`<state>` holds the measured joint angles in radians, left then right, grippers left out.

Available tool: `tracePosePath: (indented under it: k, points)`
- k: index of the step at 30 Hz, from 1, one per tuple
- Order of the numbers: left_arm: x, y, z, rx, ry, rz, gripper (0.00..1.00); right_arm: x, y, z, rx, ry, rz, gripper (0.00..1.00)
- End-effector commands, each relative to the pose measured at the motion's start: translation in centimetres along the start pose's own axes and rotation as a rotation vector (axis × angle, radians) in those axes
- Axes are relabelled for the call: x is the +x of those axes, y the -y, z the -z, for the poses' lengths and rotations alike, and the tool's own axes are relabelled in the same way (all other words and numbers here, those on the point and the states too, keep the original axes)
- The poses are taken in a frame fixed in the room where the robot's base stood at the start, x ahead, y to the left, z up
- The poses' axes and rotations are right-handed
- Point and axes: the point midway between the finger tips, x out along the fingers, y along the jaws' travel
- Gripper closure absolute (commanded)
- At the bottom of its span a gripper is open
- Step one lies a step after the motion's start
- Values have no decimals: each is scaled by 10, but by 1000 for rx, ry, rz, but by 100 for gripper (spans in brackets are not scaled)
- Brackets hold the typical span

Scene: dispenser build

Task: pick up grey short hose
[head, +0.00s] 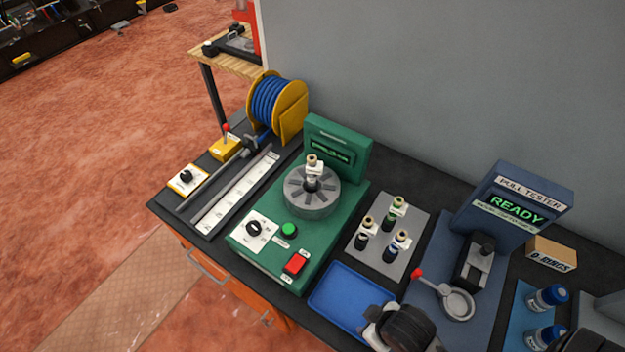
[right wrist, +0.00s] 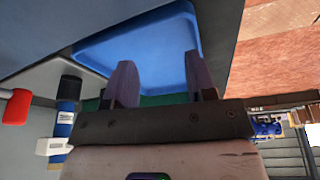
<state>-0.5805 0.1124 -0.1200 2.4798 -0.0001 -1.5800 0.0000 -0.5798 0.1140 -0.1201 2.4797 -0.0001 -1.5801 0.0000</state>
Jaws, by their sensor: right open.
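I cannot make out a separate grey short hose in either view. A long dark grey bar (head: 215,176) lies beside the white ruler strip (head: 236,192) at the left of the bench, and I cannot tell whether it is a hose or a fixed rail. My right gripper (right wrist: 160,82) is open, with nothing seen between its two fingers. In the head view my right gripper (head: 378,328) is at the bottom, by the right side of the blue tray (head: 345,292). The visible part of the tray looks empty. My left gripper is not in view.
A green machine (head: 262,250) with a round grey chuck stands mid-bench. Several fittings stand on a grey plate (head: 368,258). The pull tester (head: 510,215) reads READY, with a red-knobbed lever (head: 418,274) in front. A yellow reel (head: 290,110) holds blue hose. Blue-capped bottles (head: 548,298) stand right.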

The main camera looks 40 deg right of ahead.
Motion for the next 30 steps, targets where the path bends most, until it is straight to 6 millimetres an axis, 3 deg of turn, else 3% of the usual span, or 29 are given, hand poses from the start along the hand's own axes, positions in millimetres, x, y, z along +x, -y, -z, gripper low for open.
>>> tracePosePath:
  k: [11, 23, 30]
  points:
    - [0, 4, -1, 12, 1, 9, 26, 0, -3, -1, -10, 1, -8, 49]
    - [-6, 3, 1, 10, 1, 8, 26, -6, -3, 1, -8, 1, -6, 49]
    - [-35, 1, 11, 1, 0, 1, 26, -35, -2, 11, -3, 1, -2, 49]
